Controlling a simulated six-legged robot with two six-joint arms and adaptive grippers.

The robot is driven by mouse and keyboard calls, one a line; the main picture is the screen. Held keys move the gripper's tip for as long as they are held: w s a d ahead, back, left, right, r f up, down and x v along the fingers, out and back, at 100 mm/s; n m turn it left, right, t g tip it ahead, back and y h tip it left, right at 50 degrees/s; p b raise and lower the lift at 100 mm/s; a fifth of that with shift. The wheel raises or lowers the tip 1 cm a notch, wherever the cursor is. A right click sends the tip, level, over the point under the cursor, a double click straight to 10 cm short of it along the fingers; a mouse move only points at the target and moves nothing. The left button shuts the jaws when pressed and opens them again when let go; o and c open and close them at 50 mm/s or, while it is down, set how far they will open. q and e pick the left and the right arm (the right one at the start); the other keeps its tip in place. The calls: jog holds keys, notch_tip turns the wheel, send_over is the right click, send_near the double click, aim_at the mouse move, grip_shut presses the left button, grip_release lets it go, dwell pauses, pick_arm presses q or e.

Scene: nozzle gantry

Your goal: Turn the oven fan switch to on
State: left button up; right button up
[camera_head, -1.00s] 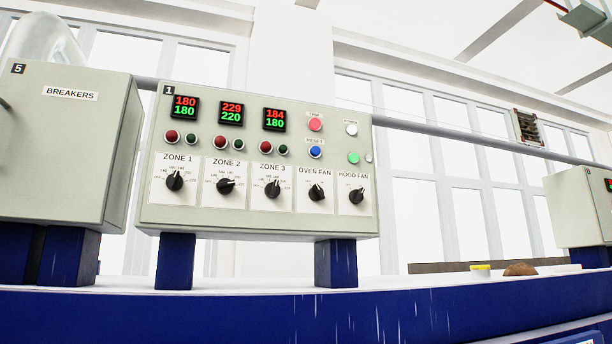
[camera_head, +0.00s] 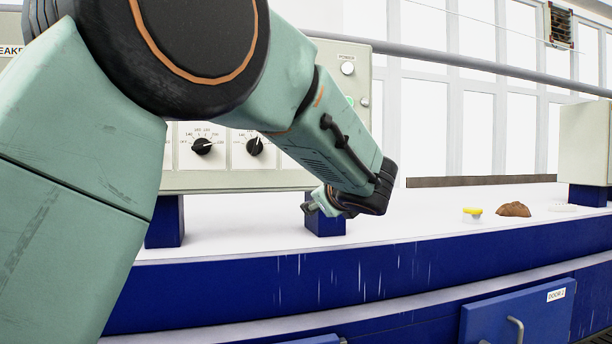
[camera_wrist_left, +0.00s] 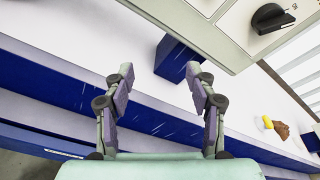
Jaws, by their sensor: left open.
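The grey control panel (camera_head: 240,181) stands on posts above the white bench. My left arm crosses in front of it in the head view and hides the oven fan switch. Two black knobs show left of the arm, seemingly zone 2 (camera_head: 202,146) and zone 3 (camera_head: 255,146). My left gripper (camera_head: 318,203) is below the panel's lower edge, by the right blue post (camera_head: 325,224). In the left wrist view the gripper (camera_wrist_left: 160,74) is open and empty. A black knob (camera_wrist_left: 270,18), seemingly hood fan, shows beyond it, apart from the fingers. My right gripper is out of view.
Another grey box (camera_head: 583,145) stands at the far right. The bench between the panel and the jar is clear.

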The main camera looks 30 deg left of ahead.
pick_arm(q)
notch_tip(320, 180, up, 10)
jog(key=s+y, duration=0.1)
jog(key=y, duration=0.2)
jog(key=w+a+t+p, duration=0.1)
jog(key=w+a+p, duration=0.2)
jog(key=w+a, duration=0.2)
jog(key=shift+a+h, duration=0.25)
jog(key=shift+h, duration=0.05)
jog(key=shift+a, duration=0.3)
jog(key=shift+c, duration=0.5)
jog(key=shift+a+f, duration=0.15)
jog(key=shift+a, duration=0.1)
jog(key=c, duration=0.3)
jog(key=shift+w+d, duration=0.15)
jog(key=shift+d, duration=0.1)
jog(key=c, duration=0.7)
